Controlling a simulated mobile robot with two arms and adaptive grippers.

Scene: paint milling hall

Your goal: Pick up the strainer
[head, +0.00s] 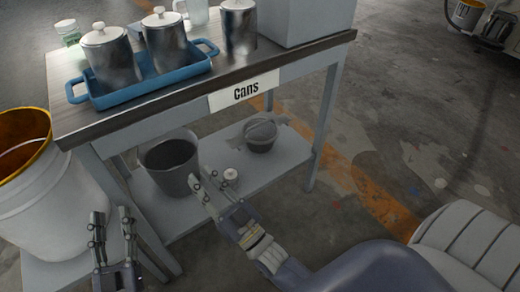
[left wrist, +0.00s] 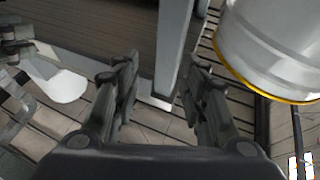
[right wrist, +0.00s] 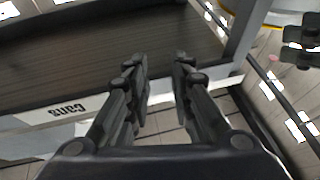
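A dark grey rounded, basket-like thing (head: 260,135), which looks like the strainer, rests on the lower shelf (head: 215,205) of the table in the head view. It is too small to be sure of. I cannot make it out in either wrist view. My right gripper (head: 208,181) is open and empty, in front of the shelf and the grey bucket, to the left of and nearer than the strainer. My left gripper (head: 111,218) is open and empty, further left by the table leg. The wrist views show both pairs of fingers apart, with nothing between them.
Above, a blue tray (head: 150,88) holds lidded metal cans. A large white bucket (head: 45,205) with a yellow rim stands left. Table legs (head: 325,125) bound the shelf. Floor at right is open.

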